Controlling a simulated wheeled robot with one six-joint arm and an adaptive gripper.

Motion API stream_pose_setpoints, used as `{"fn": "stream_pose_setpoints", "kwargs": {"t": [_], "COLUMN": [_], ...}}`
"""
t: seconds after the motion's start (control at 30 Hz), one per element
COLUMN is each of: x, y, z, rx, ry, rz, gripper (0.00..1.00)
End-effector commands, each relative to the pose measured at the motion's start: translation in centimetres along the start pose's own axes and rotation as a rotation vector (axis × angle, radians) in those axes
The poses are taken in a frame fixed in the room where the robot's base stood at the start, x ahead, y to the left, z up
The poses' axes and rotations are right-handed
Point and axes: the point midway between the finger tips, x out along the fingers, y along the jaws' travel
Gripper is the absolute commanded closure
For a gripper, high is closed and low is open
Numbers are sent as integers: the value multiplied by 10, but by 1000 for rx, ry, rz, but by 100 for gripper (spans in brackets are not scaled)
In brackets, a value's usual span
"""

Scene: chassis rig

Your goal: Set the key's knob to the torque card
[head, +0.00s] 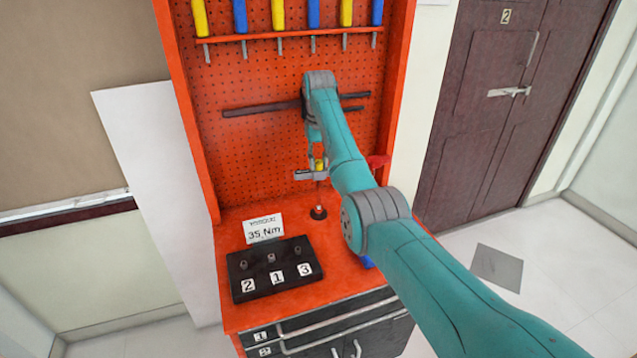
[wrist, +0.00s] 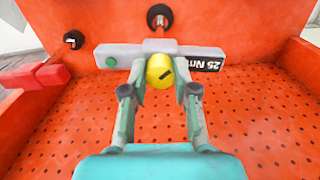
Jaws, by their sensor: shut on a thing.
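The torque card (head: 263,229) stands on the orange bench and reads 35 Nm. The key (head: 305,175) is a grey bar on a thin upright post with a dark round foot. In the wrist view the key (wrist: 118,54) has a green button at left and a dark display (wrist: 200,64) at right that reads 25 Nm. Its yellow knob (wrist: 159,71) has a dark mark and also shows small in the head view (head: 319,163). My gripper (wrist: 161,75) is shut on the knob, one finger on each side. In the head view my arm partly hides the key.
A black block (head: 275,270) with sockets labelled 2, 1 and 3 sits at the bench front. Blue and yellow handled tools (head: 277,15) hang on the orange pegboard (head: 255,80). Dark bars (head: 262,108) cross it behind my arm. Drawers are below the bench.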

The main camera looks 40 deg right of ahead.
Motion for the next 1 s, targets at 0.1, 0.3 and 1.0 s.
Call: {"fn": "stream_pose_setpoints", "kwargs": {"t": [0.1,0.3,1.0], "x": [0,0,1], "y": [0,0,0], "z": [0,0,0], "rx": [124,351,925], "ry": [-1,-1,-1], "rz": [0,0,0], "gripper": [91,91,91]}}
